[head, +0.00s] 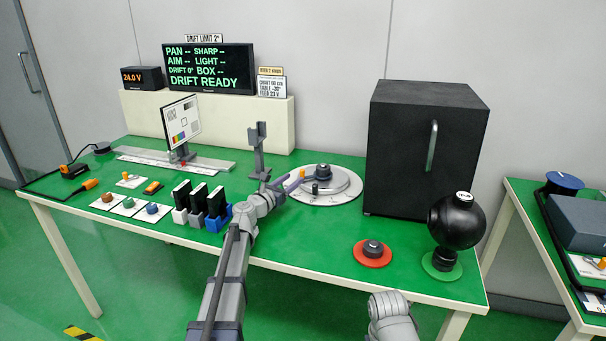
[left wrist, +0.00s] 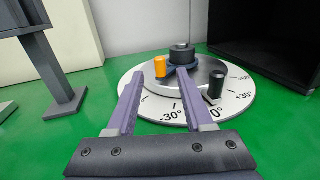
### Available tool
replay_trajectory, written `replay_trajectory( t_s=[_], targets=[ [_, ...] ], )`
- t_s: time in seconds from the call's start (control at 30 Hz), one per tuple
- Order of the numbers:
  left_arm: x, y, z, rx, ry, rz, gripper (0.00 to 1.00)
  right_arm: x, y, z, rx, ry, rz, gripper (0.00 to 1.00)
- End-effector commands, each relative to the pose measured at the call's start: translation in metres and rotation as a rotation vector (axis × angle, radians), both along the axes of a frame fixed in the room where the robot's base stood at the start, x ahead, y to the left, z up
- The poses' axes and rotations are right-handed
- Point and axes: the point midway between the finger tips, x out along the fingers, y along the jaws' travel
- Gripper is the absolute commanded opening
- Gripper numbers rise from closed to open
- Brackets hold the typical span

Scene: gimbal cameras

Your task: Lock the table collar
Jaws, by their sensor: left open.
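The rotary table (head: 340,192) is a grey disc on a white scale plate near the back of the green bench. In the left wrist view its scale plate (left wrist: 150,108) shows marks including -30° and 0°. A blue collar with an orange tab (left wrist: 160,67) sits under a black knob (left wrist: 182,53) at its centre. A black peg (left wrist: 216,82) stands on the disc's near right. My left gripper (head: 299,180) reaches over the disc's left side. In the left wrist view the gripper (left wrist: 160,82) is open, its fingertips either side of the tab in the picture; contact is unclear.
A grey post (head: 259,150) stands left of the table, close to my left gripper. A black box (head: 415,150) stands right, with a red disc knob (head: 373,253) and black sphere (head: 457,220) in front. The screen (head: 208,68) reads DRIFT READY. My right arm shows at the bottom, without fingers.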

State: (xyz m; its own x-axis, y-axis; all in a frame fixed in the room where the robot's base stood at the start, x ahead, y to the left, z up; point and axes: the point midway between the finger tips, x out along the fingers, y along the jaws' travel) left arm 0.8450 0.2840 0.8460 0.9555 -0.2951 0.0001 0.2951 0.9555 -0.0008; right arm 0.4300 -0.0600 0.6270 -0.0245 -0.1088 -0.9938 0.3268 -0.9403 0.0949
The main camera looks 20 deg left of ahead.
Motion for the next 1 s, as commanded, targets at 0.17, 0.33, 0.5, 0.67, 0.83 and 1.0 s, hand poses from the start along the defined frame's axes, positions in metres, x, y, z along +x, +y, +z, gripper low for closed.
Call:
replay_trajectory(
  t_s=[0.17, 0.33, 0.5, 0.67, 0.83, 1.0],
  targets=[
    [0.024, -0.007, 0.0, 0.001, 0.0, -0.001, 0.52, 0.0, 0.0, 0.0, 0.0, 0.0, 0.0, 0.5],
    [0.05, -0.014, 0.0, 0.001, 0.0, -0.001, 0.52, 0.0, 0.0, 0.0, 0.0, 0.0, 0.0, 0.5],
    [0.066, -0.02, 0.0, 0.001, 0.0, -0.001, 0.52, 0.0, 0.0, 0.0, 0.0, 0.0, 0.0, 0.5],
    [0.067, -0.021, 0.0, 0.001, 0.0, 0.0, 0.52, 0.0, 0.0, 0.0, 0.0, 0.0, 0.0, 0.5],
    [0.067, -0.021, 0.0, 0.001, 0.0, 0.0, 0.45, 0.0, 0.0, 0.0, 0.0, 0.0, 0.0, 0.5],
    [0.067, -0.021, 0.0, 0.001, 0.0, 0.0, 0.26, 0.0, 0.0, 0.0, 0.0, 0.0, 0.0, 0.5]
  ],
)
